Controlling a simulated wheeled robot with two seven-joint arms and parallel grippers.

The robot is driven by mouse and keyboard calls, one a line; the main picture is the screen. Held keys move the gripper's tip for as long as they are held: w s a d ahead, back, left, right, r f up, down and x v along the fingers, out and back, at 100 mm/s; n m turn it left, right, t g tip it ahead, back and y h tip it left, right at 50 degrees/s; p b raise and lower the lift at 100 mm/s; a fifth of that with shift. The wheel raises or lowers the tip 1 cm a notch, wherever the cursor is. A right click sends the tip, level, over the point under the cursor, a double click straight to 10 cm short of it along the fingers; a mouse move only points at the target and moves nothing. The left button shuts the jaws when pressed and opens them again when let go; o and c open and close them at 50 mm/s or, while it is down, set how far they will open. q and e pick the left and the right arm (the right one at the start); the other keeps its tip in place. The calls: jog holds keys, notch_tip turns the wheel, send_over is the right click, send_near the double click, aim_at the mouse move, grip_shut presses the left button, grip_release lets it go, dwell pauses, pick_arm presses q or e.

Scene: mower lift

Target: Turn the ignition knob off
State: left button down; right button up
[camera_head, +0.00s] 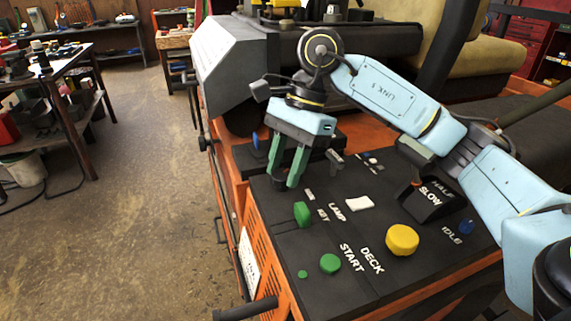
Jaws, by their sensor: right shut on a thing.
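My right gripper (287,182) reaches down over the left part of the black control panel (300,260). Its two green fingers are shut on a small dark thing at their tips. The fingers mostly hide that thing, so I cannot tell its shape or how it is turned. A small pale label (309,195) beside it is too small to read. A green knob (302,214) stands just in front of the fingertips, by the word KEY, apart from the gripper. My left gripper is out of view.
The panel also bears a white LAMP switch (360,203), a yellow DECK knob (402,240), a green START button (330,263) and a black lever block (428,198) marked HALF and SLOW. A dark handle (245,309) juts out at the front. The floor left is open.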

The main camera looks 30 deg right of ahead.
jog(key=o, duration=1)
jog(key=shift+r, duration=0.1)
jog(key=p+v, duration=0.2)
jog(key=v, duration=1.1)
jog(key=shift+r, duration=0.15)
